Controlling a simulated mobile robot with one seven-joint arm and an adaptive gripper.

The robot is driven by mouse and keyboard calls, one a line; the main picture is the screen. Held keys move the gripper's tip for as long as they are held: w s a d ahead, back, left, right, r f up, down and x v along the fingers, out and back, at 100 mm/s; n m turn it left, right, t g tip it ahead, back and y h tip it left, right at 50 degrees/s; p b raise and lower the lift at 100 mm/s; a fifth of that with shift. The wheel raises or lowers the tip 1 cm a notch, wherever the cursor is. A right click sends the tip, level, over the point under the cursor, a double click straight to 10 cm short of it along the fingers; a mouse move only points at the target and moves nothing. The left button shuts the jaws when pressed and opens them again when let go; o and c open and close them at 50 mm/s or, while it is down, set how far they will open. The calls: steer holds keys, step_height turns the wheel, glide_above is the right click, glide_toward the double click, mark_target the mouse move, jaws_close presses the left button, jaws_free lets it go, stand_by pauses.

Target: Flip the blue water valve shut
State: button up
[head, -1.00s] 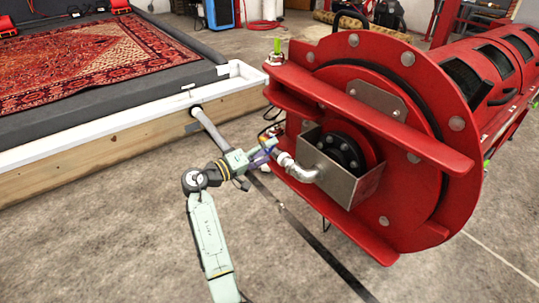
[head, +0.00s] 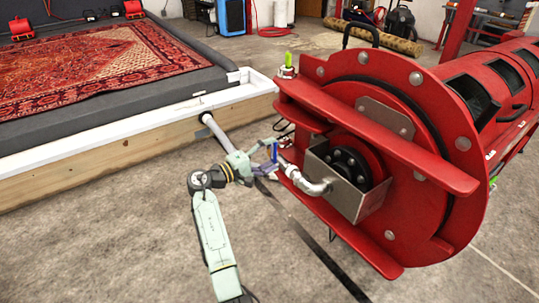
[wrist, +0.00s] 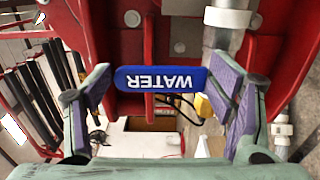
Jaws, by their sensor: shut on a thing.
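The blue valve handle (wrist: 161,79), marked WATER, lies crosswise between the two purple-padded fingers of my gripper (wrist: 160,95) in the wrist view. In the head view the blue handle (head: 274,150) stands up small at my gripper (head: 268,162), beside the silver pipe (head: 316,187) that runs to the red drum. The fingers partly hide the valve body there.
The big red drum machine (head: 400,110), with its flanges and steel bracket (head: 350,198), stands close on the right. A wood-sided pit edge (head: 110,155) with a patterned rug (head: 80,70) lies left. Concrete floor (head: 120,240) is clear in front.

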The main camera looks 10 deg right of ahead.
steer(key=shift+d+r, duration=0.35)
steer(key=shift+d, duration=0.15)
steer(key=o, duration=1.7)
steer(key=shift+d+f, duration=0.15)
steer(key=shift+f, duration=0.1)
steer(key=shift+a+f, duration=0.1)
steer(key=shift+a, duration=0.2)
steer(key=v, duration=1.1)
steer(key=shift+s+a, duration=0.15)
steer(key=shift+a, duration=0.15)
